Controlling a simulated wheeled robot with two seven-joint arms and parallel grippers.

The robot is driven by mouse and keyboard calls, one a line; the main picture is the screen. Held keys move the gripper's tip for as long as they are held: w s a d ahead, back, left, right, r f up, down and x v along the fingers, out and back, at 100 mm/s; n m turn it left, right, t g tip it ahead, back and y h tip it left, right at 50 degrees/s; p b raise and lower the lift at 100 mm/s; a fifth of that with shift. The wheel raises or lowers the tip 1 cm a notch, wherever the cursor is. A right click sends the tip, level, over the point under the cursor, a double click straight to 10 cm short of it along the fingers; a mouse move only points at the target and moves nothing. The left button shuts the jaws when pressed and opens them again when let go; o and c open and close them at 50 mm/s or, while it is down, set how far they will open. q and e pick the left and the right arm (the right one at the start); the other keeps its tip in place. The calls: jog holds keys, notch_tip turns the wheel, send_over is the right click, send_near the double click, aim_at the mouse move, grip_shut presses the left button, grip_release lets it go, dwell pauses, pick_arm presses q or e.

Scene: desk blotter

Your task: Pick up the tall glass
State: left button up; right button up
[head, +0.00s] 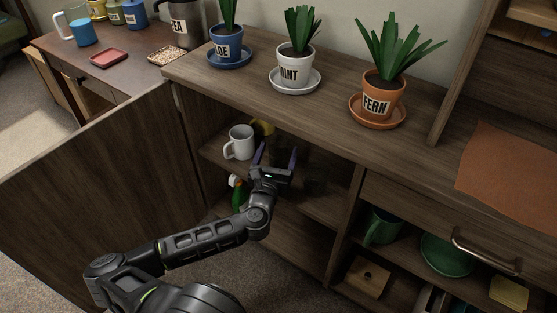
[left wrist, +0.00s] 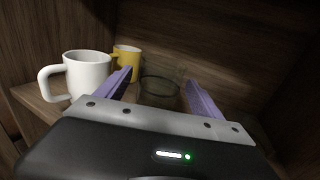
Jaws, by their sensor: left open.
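A clear glass (left wrist: 160,92) stands on the cabinet shelf in the left wrist view, faint against the dark wood. Its round rim shows beyond my gripper, between the lines of the two fingers; its lower part is hidden, so I cannot tell its height. My left gripper (head: 277,151) is inside the open cabinet, its purple fingers spread and empty. In the left wrist view the fingers (left wrist: 159,77) point toward the glass, and I see no contact. In the head view the glass is too dim to make out surely. My right gripper is not in view.
A white mug (head: 239,143) stands left of my gripper, with a yellow mug (head: 263,127) behind it. The open cabinet door (head: 95,185) is at left. The cabinet top (head: 330,105) is above, with potted plants. A green spray bottle (head: 237,192) stands below.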

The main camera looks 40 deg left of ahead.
aim_at(280, 144)
pick_arm(q)
jog(key=x, duration=0.4)
jog(key=shift+w+b, duration=0.15)
jog(key=shift+b, duration=0.2)
jog(key=c, duration=1.7)
